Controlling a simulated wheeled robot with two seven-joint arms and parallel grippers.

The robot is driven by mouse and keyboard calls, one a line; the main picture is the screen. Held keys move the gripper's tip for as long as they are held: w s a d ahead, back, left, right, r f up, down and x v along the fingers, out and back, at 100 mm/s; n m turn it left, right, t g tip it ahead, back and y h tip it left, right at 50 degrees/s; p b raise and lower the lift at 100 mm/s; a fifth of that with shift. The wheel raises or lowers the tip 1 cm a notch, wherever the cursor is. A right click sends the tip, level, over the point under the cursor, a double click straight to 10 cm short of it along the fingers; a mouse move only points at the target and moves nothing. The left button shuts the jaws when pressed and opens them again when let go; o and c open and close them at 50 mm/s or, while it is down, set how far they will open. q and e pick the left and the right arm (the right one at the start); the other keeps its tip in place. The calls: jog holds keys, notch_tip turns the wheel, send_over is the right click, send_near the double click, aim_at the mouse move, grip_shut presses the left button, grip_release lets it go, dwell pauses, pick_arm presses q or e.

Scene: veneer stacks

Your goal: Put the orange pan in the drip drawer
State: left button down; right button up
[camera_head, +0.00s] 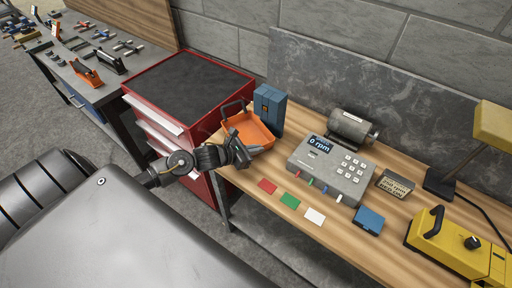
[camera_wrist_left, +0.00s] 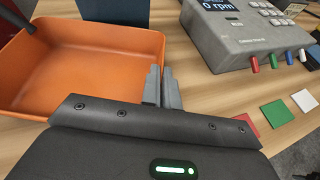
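The orange pan (camera_head: 250,130) rests at the left end of the wooden bench, with a dark handle at its far left side. It fills the left of the left wrist view (camera_wrist_left: 90,68). My left gripper (camera_head: 241,153) is at the pan's near right wall. In the left wrist view its two fingers (camera_wrist_left: 163,88) are close together, one inside and one outside the wall, and look closed on it. The red cabinet (camera_head: 200,128) left of the bench has drawers with pale handles (camera_head: 152,114); I cannot tell which is the drip drawer. My right gripper is out of view.
A blue box (camera_head: 269,109) stands just behind the pan. A grey keypad device (camera_head: 330,170) is to the right, with red, green and white cards (camera_head: 290,201) in front. A yellow machine (camera_head: 462,243) is at far right. Another tool table (camera_head: 95,92) stands at far left.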

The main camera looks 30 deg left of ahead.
pick_arm(q)
jog(key=shift+f, duration=0.1)
jog(key=c, duration=2.1)
grip_release()
jog(key=o, duration=0.4)
